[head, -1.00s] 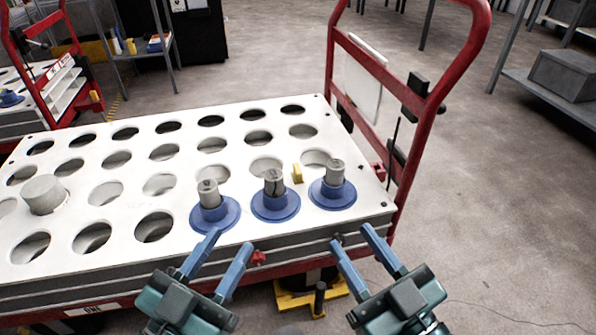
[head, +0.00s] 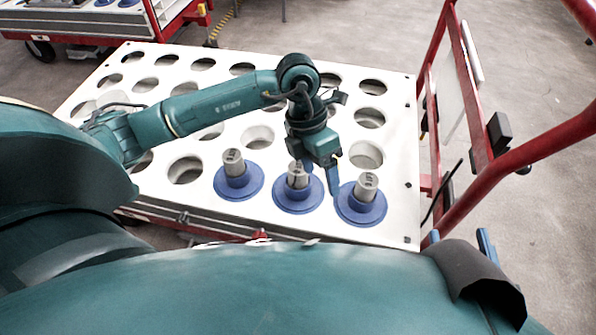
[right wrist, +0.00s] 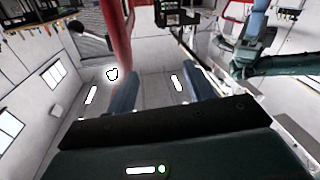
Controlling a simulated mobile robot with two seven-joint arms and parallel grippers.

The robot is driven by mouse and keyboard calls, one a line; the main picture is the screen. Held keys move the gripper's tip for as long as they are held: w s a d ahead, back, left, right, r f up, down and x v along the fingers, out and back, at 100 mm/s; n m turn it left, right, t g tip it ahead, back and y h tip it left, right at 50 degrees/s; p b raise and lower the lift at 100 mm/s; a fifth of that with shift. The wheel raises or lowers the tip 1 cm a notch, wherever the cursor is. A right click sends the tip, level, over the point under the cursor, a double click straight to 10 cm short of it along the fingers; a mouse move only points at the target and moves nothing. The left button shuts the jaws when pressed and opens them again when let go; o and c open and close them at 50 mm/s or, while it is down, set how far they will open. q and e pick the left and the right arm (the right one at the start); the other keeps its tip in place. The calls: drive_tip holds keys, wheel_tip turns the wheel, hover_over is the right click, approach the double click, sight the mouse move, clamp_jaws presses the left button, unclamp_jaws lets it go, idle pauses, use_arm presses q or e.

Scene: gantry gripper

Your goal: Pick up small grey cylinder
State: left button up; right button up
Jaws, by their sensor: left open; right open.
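Three small grey cylinders stand upright in blue round holders on the white perforated board: a left one (head: 233,160), a middle one (head: 298,180) and a right one (head: 367,184). My left gripper (head: 319,180) points down, open, at the middle cylinder and partly covers it. One finger shows near that cylinder's top, the other between the middle and right cylinders. I cannot tell whether the middle cylinder lies between the fingers. My right gripper (head: 459,236) is mostly hidden behind my body, off the board's near right corner. In the right wrist view it is open and empty (right wrist: 160,85).
The white board (head: 218,206) has rows of round holes and sits on a cart. Its red handle frame (head: 530,148) rises on the right, close to my right gripper. Another cart (head: 100,20) stands at the back left. Floor is clear beyond the board.

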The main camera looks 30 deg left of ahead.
use_arm(q)
drive_tip(key=w+a+r+n+t+y, duration=0.1)
drive_tip(key=w+a+r+y, duration=0.1)
drive_tip(key=w+a+y, duration=0.35)
drive_tip(key=shift+h, duration=0.95)
drive_tip(key=f, duration=0.2)
drive_tip(key=a+f+b, duration=0.1)
drive_tip(key=f, duration=0.1)
drive_tip(key=s+f+b, duration=0.1)
drive_tip(key=f, duration=0.1)
drive_tip(key=shift+s+a+f, duration=0.1)
drive_tip(key=shift+a+f, duration=0.15)
drive_tip(key=shift+a, duration=0.05)
drive_tip(key=shift+f, duration=0.55)
drive_tip(key=f, duration=0.1)
drive_tip(key=f+b, duration=0.1)
drive_tip(key=f, duration=0.1)
drive_tip(key=f+b, duration=0.1)
drive_tip(key=f, duration=0.1)
drive_tip(key=shift+w, duration=0.35)
drive_tip(key=shift+f, duration=0.15)
drive_tip(key=c, duration=1.4)
use_arm(e)
drive_tip(key=shift+a+t+y, duration=0.55)
drive_tip(key=shift+t+y, duration=0.05)
drive_tip(key=shift+y, duration=0.2)
